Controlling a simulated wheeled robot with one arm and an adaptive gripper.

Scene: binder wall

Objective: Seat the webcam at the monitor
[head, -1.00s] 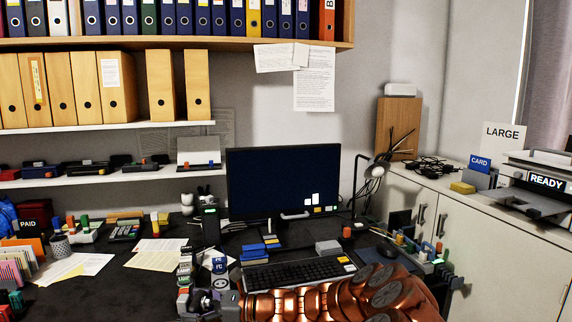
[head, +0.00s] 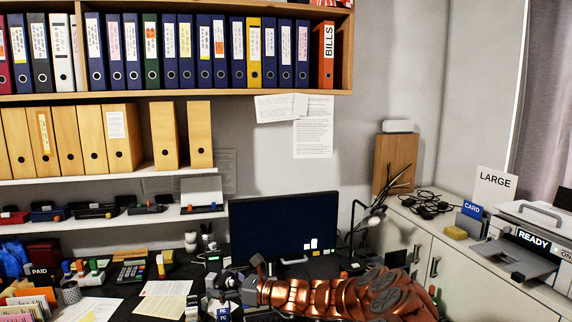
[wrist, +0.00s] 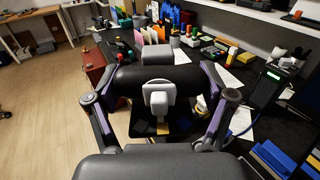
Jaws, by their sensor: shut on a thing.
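The monitor (head: 285,222), dark-screened with a thin frame, stands on the desk below the shelves in the head view. My gripper (head: 240,284) is in front of its lower left corner, at the end of my copper arm. In the wrist view my gripper (wrist: 160,76) is shut on the webcam (wrist: 158,98), a wide black rounded bar with a pale grey clip part facing the wrist camera. The webcam is held apart from the monitor. In the head view the webcam is small and hard to tell from the fingers.
A desk lamp (head: 370,220) stands right of the monitor. A low shelf (head: 150,222) with staplers and a white box runs along the wall at left. Papers (head: 163,302), a pen cup (head: 71,292) and a calculator (head: 131,271) crowd the left desk. A printer (head: 520,258) stands on the right cabinet.

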